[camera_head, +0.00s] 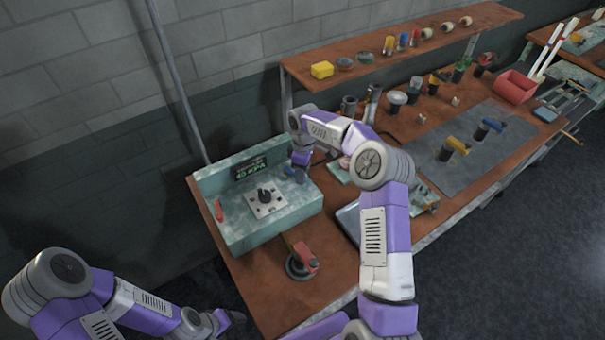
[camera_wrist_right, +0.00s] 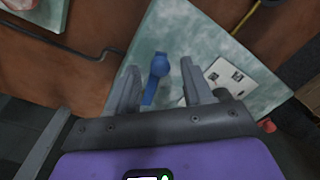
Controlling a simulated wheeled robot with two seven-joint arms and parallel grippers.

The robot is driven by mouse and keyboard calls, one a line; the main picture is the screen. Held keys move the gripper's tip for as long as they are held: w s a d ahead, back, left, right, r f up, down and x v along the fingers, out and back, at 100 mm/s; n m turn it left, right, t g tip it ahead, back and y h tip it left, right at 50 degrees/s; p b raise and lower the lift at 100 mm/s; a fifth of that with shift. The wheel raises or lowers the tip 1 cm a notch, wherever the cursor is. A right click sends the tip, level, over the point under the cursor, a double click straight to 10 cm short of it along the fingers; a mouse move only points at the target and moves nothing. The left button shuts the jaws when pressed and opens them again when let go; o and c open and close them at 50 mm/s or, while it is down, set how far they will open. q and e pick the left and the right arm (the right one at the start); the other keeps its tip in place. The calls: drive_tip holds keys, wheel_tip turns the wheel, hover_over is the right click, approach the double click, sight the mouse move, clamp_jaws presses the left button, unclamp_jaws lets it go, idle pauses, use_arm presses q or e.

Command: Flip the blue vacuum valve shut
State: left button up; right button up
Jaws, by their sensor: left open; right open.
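The blue valve (camera_wrist_right: 159,66) shows in the right wrist view on the pale green box (camera_wrist_right: 205,25). In the head view my right gripper (camera_head: 301,165) is at the right end of the green box (camera_head: 240,234), and the valve is mostly hidden there. My left gripper (camera_head: 228,318) is open and empty, low at the left, off the bench.
A plate with a black knob (camera_head: 265,197) and a red handle (camera_head: 219,209) are on the box. A red-topped round device (camera_head: 302,260) stands on the bench in front. A black cable (camera_wrist_right: 70,45) runs beside the box. A shelf (camera_head: 400,45) spans the back.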

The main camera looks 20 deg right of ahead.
drive_tip(key=shift+f, duration=0.7)
clamp_jaws()
